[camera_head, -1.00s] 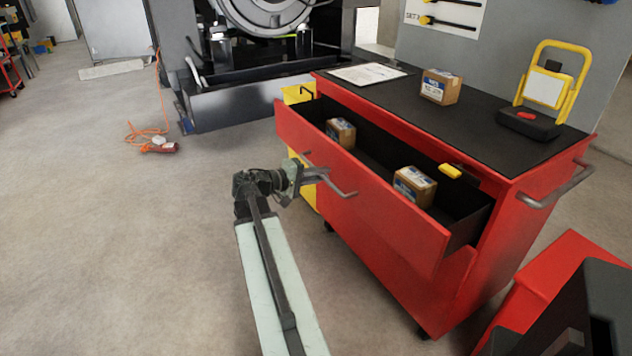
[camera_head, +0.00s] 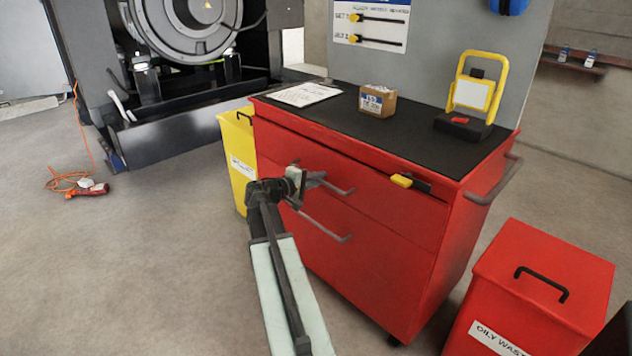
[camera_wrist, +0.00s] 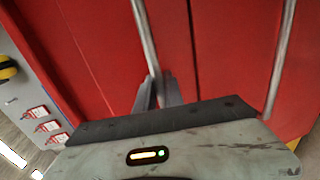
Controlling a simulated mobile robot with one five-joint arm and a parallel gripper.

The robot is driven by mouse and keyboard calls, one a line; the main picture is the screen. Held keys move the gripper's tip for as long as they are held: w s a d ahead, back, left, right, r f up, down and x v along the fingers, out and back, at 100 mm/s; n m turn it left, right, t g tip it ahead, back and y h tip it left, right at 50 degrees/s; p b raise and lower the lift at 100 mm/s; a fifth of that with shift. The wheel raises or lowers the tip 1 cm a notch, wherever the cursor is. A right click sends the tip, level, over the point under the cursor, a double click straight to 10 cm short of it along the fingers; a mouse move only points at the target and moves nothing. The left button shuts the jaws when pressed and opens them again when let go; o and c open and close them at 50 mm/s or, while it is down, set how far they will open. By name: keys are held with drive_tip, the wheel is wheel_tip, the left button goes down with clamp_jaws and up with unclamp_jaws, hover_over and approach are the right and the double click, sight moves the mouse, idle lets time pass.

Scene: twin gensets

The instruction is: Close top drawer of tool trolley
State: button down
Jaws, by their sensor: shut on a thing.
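The red tool trolley (camera_head: 400,260) stands right of centre in the head view. Its top drawer (camera_head: 375,193) looks pushed in nearly all the way, with a narrow dark gap along its top edge toward the right. A yellow-ended tool (camera_head: 402,181) with a dark part lies at that gap and pokes over the drawer front. My gripper (camera_head: 312,181) is shut on the top drawer's bar handle (camera_head: 342,190). In the wrist view, my gripper's fingers (camera_wrist: 158,92) close around the handle bar (camera_wrist: 144,35). The drawer's contents are hidden.
A lower drawer handle (camera_head: 325,232) is just below my gripper. A yellow bin (camera_head: 233,165) stands left of the trolley, a red oily-waste bin (camera_head: 540,285) right. A cardboard box (camera_head: 377,101) and work lamp (camera_head: 470,97) stand on top.

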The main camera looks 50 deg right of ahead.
drive_tip(key=shift+d+r, duration=0.1)
drive_tip(key=c, duration=1.5)
unclamp_jaws()
drive_tip(key=shift+w, duration=0.2)
drive_tip(key=shift+o, duration=0.2)
drive_tip(key=shift+w, duration=0.1)
drive_tip(key=p+v, duration=0.1)
drive_tip(key=v, duration=0.7)
